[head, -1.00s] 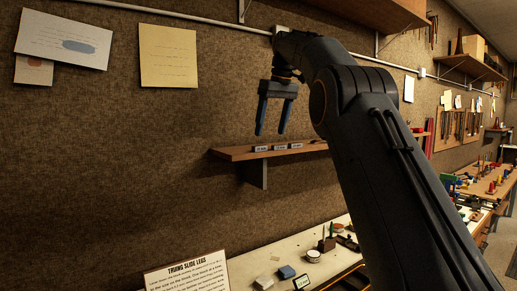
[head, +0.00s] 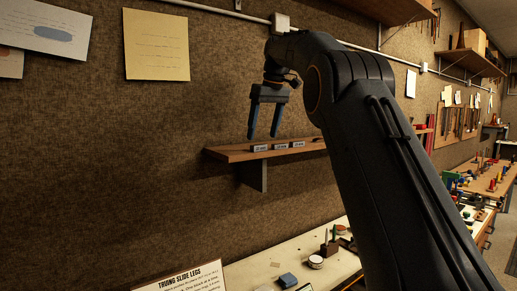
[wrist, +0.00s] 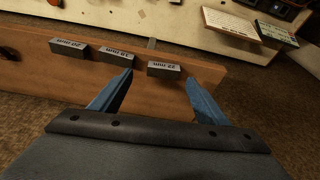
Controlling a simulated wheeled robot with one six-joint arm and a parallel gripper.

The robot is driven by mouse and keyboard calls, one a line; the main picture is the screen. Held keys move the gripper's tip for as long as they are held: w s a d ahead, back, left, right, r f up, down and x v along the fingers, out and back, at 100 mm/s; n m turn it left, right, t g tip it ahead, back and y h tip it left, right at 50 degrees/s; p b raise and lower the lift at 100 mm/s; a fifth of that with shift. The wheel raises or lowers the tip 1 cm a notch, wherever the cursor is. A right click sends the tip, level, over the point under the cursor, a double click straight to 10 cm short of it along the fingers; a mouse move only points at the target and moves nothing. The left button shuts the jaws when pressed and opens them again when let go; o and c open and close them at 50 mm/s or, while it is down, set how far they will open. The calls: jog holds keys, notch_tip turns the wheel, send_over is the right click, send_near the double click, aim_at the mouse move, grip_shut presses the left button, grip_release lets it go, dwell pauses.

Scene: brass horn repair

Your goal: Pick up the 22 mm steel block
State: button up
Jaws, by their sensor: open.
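Three small grey steel blocks with pale labels stand in a row on a brown wooden shelf (head: 228,154). In the wrist view the labels read upside down; the right-hand block appears to be the 22 mm steel block (wrist: 164,70). It looks like the leftmost block in the head view (head: 261,148). My gripper (head: 263,136) points down above this left end of the row, open and empty. In the wrist view its blue fingers (wrist: 159,77) appear on either side of the 22 mm block, apart from it.
The 19 mm or similar block (wrist: 117,56) stands close beside the left finger, and the 20 mm block (wrist: 69,48) is farther left. A cork-like wall (head: 110,150) rises behind the shelf. A cluttered workbench (head: 250,272) lies below, with a sign (head: 185,277) at its front.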

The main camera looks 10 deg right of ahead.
aim_at(259, 145)
jog(key=x, duration=0.1)
jog(key=p+x, duration=0.1)
jog(key=x, duration=0.1)
jog(key=shift+s+a, duration=0.2)
jog(key=shift+a, duration=0.1)
jog(key=shift+w+f, duration=0.15)
jog(key=shift+f, duration=0.3)
jog(key=c, duration=1.2)
jog(key=shift+c, duration=0.2)
jog(key=shift+r, duration=0.2)
